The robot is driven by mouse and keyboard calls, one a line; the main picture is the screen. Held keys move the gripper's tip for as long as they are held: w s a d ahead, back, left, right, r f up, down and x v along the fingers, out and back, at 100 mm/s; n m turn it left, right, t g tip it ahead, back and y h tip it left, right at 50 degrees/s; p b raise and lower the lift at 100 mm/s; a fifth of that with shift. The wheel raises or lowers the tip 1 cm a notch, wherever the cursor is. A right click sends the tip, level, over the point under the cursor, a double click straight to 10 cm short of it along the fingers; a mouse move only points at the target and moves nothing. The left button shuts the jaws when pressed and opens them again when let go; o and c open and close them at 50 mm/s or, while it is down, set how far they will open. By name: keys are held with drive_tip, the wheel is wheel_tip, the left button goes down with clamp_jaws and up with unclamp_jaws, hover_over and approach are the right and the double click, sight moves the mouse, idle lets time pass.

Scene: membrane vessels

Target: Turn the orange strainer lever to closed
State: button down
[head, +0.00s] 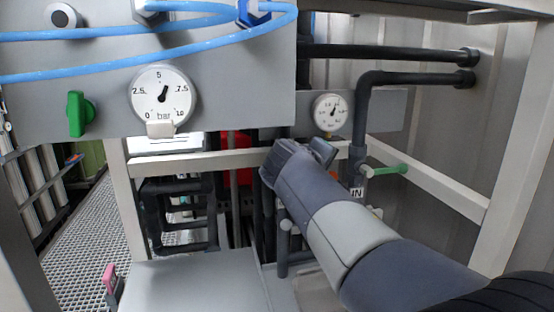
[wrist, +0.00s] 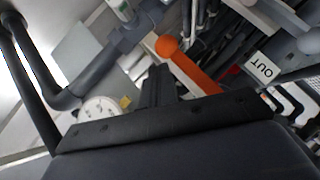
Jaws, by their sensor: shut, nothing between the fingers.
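The orange strainer lever (wrist: 193,72) shows in the wrist view as a flat orange arm with a round ball end, slanting from upper left to lower right. My gripper (wrist: 158,72) is shut and empty in the wrist view. Its dark fingers point up just left of the lever, with their tips below the ball end. I cannot tell whether they touch it. The lever's lower right end is hidden behind my gripper's body. In the head view my arm covers the middle right, and I cannot make out the lever there.
Dark pipes (head: 390,77) run behind my arm. A small gauge (head: 332,112) and a green-handled valve (head: 390,169) are close by. A pale frame rail (head: 430,180) crosses at right. The large gauge (head: 162,95) and green knob (head: 80,113) sit on the left panel.

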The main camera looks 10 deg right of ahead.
drive_tip(key=v, duration=1.1)
drive_tip(key=shift+w+d, duration=0.1)
drive_tip(key=x, duration=1)
drive_tip(key=shift+w+d, duration=0.2)
drive_tip(key=shift+w, duration=0.05)
drive_tip(key=shift+f, duration=0.15)
